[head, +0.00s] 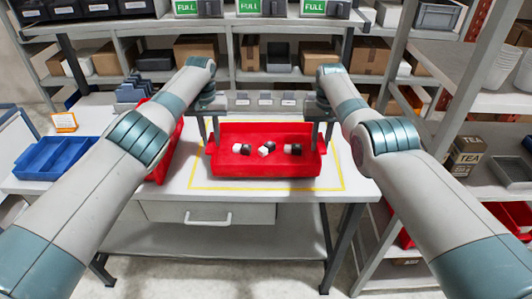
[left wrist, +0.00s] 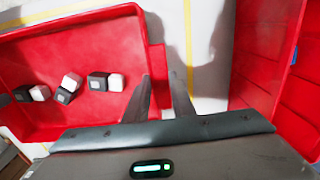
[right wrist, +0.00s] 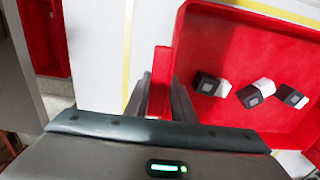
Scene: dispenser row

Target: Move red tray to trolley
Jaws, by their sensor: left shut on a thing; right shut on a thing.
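The red tray (head: 265,170) sits on the white workbench inside a yellow outline, with several black-and-white blocks (head: 267,148) lying in it. My left gripper (head: 210,140) is shut on the tray's left end; the left wrist view shows its fingers (left wrist: 164,98) on either side of a red tab at the tray's edge. My right gripper (head: 323,135) is shut on the right end; the right wrist view shows its fingers (right wrist: 170,98) at the red tab there. The tray looks level, resting on or very close to the bench. I cannot make out a trolley for certain.
Another red tray (head: 163,150) stands left of the held one, partly behind my left arm. A blue tray (head: 52,157) is further left. A shelf rack (head: 480,185) with tea boxes (head: 468,155) stands at the right.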

